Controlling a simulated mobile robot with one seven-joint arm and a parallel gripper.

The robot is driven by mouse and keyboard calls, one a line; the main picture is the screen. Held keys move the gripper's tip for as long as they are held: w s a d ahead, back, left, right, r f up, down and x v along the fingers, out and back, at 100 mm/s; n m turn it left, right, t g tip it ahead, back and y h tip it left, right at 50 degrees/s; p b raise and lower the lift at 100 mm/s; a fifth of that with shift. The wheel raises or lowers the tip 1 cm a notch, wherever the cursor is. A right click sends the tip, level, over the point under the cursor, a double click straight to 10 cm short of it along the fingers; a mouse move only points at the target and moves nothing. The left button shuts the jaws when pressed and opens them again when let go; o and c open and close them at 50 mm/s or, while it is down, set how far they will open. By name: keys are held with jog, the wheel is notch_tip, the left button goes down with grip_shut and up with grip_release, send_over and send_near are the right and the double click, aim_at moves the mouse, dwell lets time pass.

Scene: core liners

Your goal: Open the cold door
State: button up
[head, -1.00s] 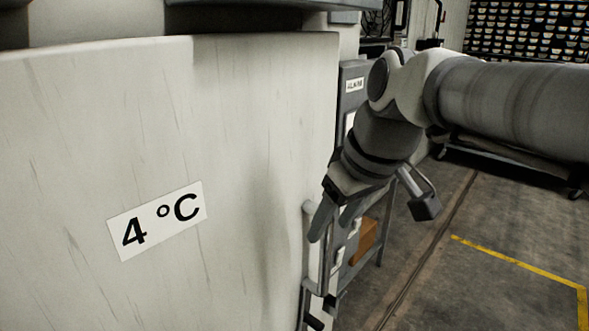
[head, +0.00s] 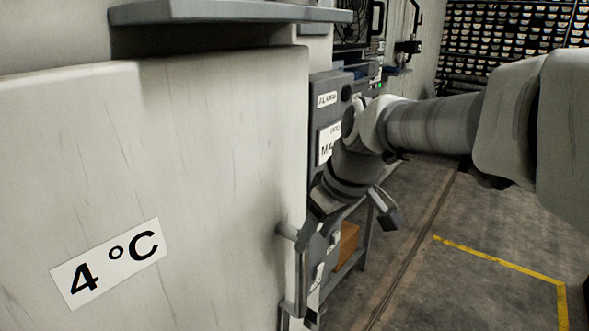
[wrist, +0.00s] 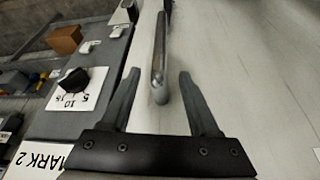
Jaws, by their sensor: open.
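The cold door (head: 200,150) is a large pale, streaked panel filling the left of the head view, with a white "4 °C" label (head: 108,264). It looks shut. A grey vertical bar handle (head: 300,275) stands off its right edge. My gripper (head: 308,238) is at the upper end of the handle, its fingers partly hidden in the head view. In the wrist view my gripper (wrist: 159,74) is open, with one finger on each side of the handle (wrist: 159,50). A gap shows on both sides of the bar, so nothing is gripped.
A grey ledge (head: 225,12) juts out above the door. Right of the door is a grey control panel (head: 325,90) with labels and, in the wrist view, a black knob (wrist: 73,80). An orange-brown box (head: 347,245) sits low behind. The floor at right, with a yellow line (head: 500,264), is clear.

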aim_at(301, 260)
jog(key=x, duration=0.9)
jog(key=shift+w+f, duration=0.1)
jog(key=shift+f, duration=0.2)
jog(key=shift+c, duration=0.4)
grip_shut()
dwell(0.5)
